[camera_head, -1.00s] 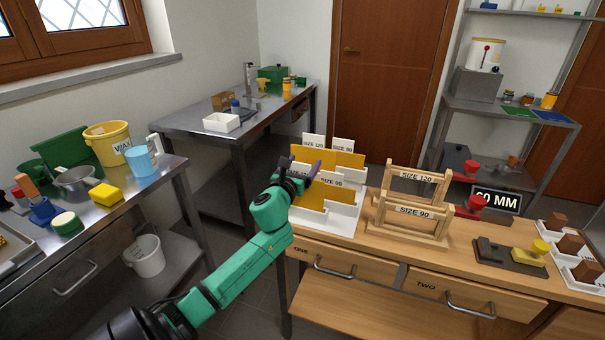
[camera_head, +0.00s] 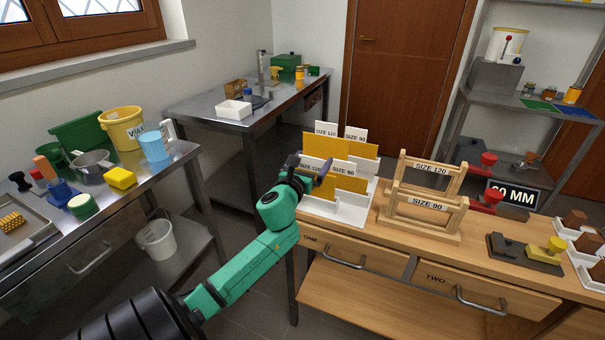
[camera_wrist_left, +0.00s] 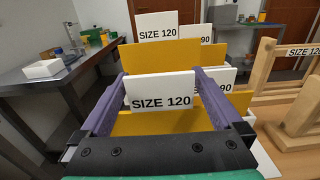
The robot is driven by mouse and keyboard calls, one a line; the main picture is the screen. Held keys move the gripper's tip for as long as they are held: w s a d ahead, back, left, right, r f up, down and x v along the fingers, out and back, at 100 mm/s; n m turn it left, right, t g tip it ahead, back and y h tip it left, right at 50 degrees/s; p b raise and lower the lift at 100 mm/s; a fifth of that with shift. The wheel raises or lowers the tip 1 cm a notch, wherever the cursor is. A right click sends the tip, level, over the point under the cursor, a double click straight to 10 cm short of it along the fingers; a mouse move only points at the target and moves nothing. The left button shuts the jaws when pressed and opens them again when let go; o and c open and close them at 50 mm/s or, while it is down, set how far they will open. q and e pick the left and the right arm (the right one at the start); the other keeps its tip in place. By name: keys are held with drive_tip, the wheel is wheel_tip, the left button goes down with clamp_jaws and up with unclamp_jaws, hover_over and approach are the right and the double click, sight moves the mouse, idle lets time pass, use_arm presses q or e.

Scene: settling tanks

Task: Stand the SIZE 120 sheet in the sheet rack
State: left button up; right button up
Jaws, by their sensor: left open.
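A white holder (camera_head: 350,224) on the wooden bench carries upright yellow sheets (camera_head: 357,148) and white tabs lettered SIZE 120 and SIZE 90, in a near and a far row. My left gripper (camera_head: 308,168) is open at the near SIZE 120 tab (camera_wrist_left: 161,91). In the left wrist view its purple fingers stand on either side of that tab, with a near yellow sheet (camera_wrist_left: 165,122) low between them. Contact cannot be told. The wooden sheet rack has a far bar marked SIZE 120 (camera_head: 430,167) and a near bar marked SIZE 90 (camera_head: 428,205). No sheet shows in it. My right gripper is out of view.
The rack stands just right of the holder. A steel table (camera_head: 180,160) with tubs stands left. Drawers lie below the bench top.

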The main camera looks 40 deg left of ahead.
use_arm(q)
drive_tip(key=v, duration=1)
drive_tip(key=shift+b, duration=0.4)
